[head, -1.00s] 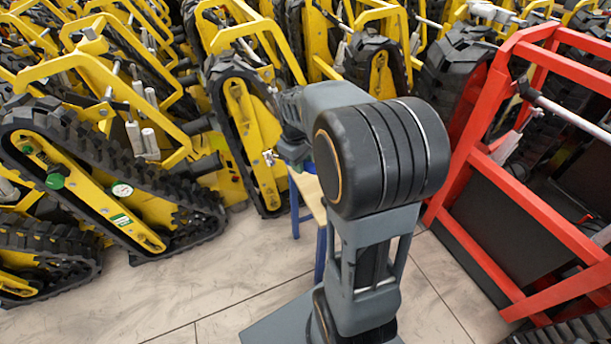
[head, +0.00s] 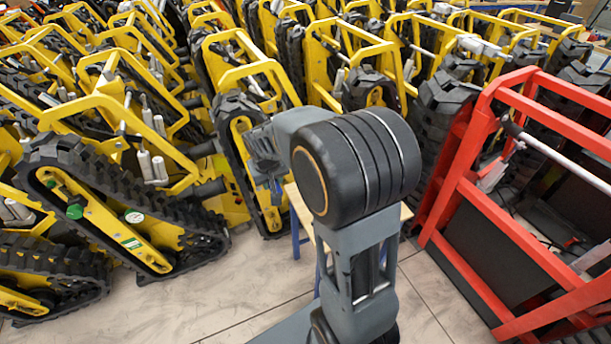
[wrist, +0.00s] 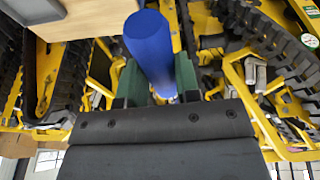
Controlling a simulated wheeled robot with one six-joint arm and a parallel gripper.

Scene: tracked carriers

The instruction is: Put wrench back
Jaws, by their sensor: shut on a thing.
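My gripper (wrist: 158,85) is shut on a blue, many-sided handle (wrist: 150,42) in the wrist view. The handle lies between the green jaws, with its broad end toward the top of the picture. No wrench head shows clearly, so I cannot tell from its shape that it is the wrench. In the head view my gripper (head: 268,172) is small and partly hidden behind my own arm, in front of a yellow carrier. The handle cannot be made out clearly there.
A wooden table (head: 302,208) with blue legs stands behind my arm; its pale top (wrist: 95,15) shows in the wrist view. Yellow tracked carriers (head: 130,235) crowd the left and back. A red frame (head: 475,200) stands at right. Tiled floor (head: 200,300) is clear in front.

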